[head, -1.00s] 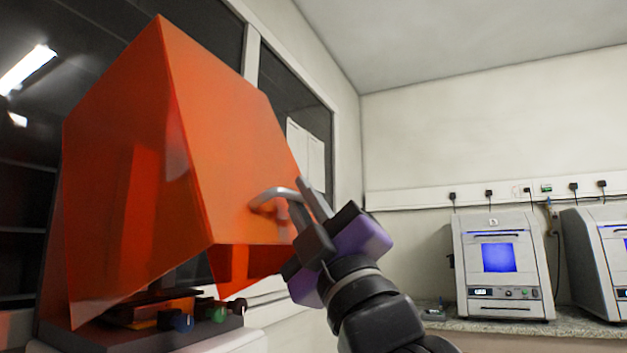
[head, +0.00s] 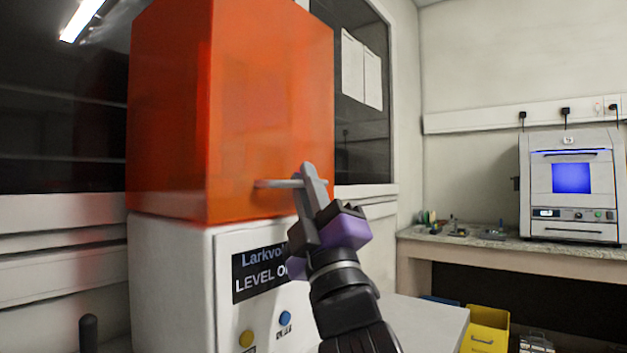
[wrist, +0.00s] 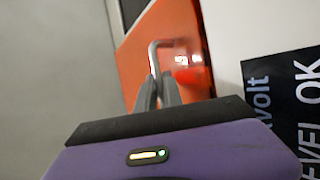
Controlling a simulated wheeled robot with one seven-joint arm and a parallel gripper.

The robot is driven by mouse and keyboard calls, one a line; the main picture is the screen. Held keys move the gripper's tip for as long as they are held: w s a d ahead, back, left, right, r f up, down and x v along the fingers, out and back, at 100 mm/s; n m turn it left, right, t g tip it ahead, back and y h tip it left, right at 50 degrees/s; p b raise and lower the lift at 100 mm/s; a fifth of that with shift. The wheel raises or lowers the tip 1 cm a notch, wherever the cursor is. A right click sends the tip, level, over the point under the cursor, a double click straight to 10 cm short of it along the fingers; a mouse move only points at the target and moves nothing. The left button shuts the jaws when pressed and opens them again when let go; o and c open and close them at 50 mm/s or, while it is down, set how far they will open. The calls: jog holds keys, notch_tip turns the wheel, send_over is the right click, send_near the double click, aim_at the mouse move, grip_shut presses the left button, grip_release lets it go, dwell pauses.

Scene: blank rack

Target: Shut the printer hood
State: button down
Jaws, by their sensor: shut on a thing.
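The printer hood (head: 268,110) is a translucent orange box. It sits level on the white printer body (head: 170,275), with its lower edge along the top of the body and no clear gap in the head view. A grey bar handle (head: 275,184) sticks out of the hood's front face near the bottom. My gripper (head: 305,178) is shut on the handle at its right end. In the wrist view my gripper's fingers (wrist: 158,95) meet at the grey handle (wrist: 153,58), in front of the orange hood (wrist: 135,60). The printer's inside is hidden.
The printer front has a dark label (head: 262,270), a yellow button (head: 246,339) and a blue button (head: 285,318). A bench (head: 425,244) with another machine (head: 570,185) stands at the right. A yellow bin (head: 487,330) is below it.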

jog(key=shift+w+a+f+g, duration=0.2)
jog(key=shift+a+f+g, duration=0.1)
jog(key=shift+f, duration=0.05)
jog(key=c, duration=1.8)
grip_release()
jog(key=shift+o, duration=0.2)
jog(key=p+v, duration=0.1)
jog(key=v, duration=0.7)
jog(key=shift+d+r+p, duration=0.2)
jog(key=shift+p, duration=0.15)
